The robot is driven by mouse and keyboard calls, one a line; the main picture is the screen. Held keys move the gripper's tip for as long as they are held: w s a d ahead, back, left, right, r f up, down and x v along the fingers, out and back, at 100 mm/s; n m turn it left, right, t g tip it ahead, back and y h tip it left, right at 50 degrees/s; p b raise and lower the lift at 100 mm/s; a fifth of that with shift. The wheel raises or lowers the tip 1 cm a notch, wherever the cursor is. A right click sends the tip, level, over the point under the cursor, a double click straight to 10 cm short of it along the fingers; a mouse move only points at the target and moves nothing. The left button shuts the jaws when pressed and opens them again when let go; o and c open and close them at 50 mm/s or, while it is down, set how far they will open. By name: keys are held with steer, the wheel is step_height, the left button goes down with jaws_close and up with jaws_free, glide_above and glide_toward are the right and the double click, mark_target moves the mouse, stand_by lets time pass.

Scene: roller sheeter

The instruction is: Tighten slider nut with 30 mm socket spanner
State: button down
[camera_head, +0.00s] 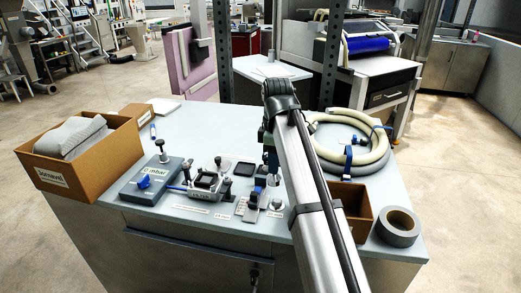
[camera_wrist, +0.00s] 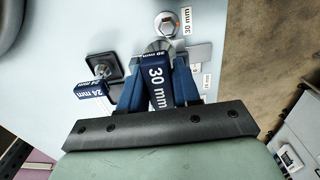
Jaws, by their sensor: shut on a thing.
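In the wrist view my gripper (camera_wrist: 159,62) has its blue fingers shut on the dark blue handle of the 30 mm socket spanner (camera_wrist: 158,84). The spanner's silver socket end points away from the wrist. I cannot tell whether it touches anything below. A silver hex piece (camera_wrist: 165,24) with an orange mark is just beyond the socket, beside a "30 mm" label. I cannot tell whether this is the slider nut. In the head view my arm hides most of the gripper and the held spanner.
A blue 24 mm spanner (camera_wrist: 92,88) stands left of my gripper at a dark square base. The head view shows a filter fixture (camera_head: 203,183), a cardboard box (camera_head: 85,165), a coiled hose (camera_head: 365,122), an open brown box (camera_head: 355,200) and a tape roll (camera_head: 398,226).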

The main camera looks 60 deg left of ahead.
mark_target(278, 181)
steer(key=shift+d+f, duration=0.35)
steer(key=shift+f, duration=0.4)
steer(key=shift+d+f, duration=0.4)
steer(key=shift+f, duration=0.35)
steer(key=shift+d+f, duration=0.35)
steer(key=shift+f, duration=0.4)
steer(key=shift+f, duration=1.4)
stand_by(0.4)
steer(key=shift+m, duration=1.8)
